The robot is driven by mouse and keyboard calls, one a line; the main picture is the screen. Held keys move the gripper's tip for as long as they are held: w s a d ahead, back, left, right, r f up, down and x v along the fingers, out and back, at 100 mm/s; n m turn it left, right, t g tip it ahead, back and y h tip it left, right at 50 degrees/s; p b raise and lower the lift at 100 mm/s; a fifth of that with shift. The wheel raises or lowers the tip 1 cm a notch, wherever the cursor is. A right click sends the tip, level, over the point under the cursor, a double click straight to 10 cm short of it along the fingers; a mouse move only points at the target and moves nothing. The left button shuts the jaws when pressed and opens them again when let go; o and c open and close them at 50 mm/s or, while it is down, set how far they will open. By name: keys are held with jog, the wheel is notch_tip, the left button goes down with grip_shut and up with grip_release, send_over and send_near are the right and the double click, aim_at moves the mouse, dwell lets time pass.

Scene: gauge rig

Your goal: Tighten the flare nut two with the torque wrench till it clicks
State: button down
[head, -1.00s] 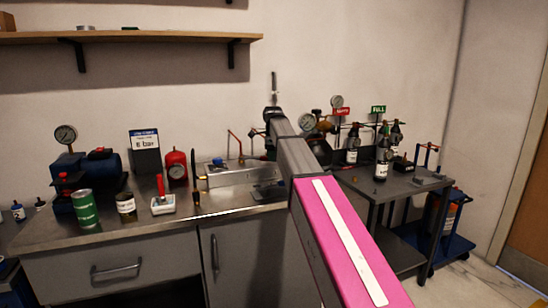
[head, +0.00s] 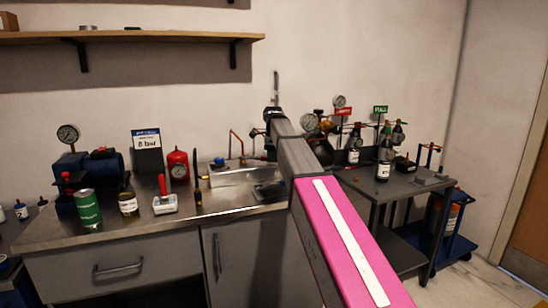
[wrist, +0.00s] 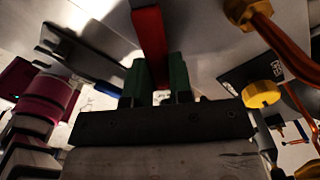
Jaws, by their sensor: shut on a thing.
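My gripper (wrist: 158,84) is shut, its green fingers on a red bar (wrist: 149,35) that runs up out of the top of the wrist view. The bar looks like the torque wrench's handle; its head is out of view. A brass hex nut (wrist: 240,12) on a copper pipe (wrist: 278,42) shows at the upper right, apart from my fingers. I cannot tell whether it is flare nut two. In the head view my arm hides the gripper and whatever it holds; a copper pipe (head: 237,141) stands at the back of the bench.
A dark side table (head: 405,187) with bottles stands right of my arm.

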jog(key=shift+s+a+m, duration=0.2)
jog(key=shift+s+m, duration=0.25)
jog(key=shift+s, duration=0.05)
jog(key=shift+s+a+m, duration=0.2)
jog(key=shift+s+m, duration=0.25)
jog(key=shift+s+a+m, duration=0.4)
jog(key=shift+s+m, duration=0.3)
jog(key=shift+s, duration=0.15)
dwell(0.9)
jog(key=shift+s+a+m, duration=1)
jog(key=shift+s+m, duration=0.15)
jog(key=shift+m, duration=0.15)
dwell(1.1)
jog(key=shift+w+d+n, duration=0.7)
jog(key=shift+w+n, duration=0.25)
jog(key=shift+n, duration=0.05)
dwell(0.6)
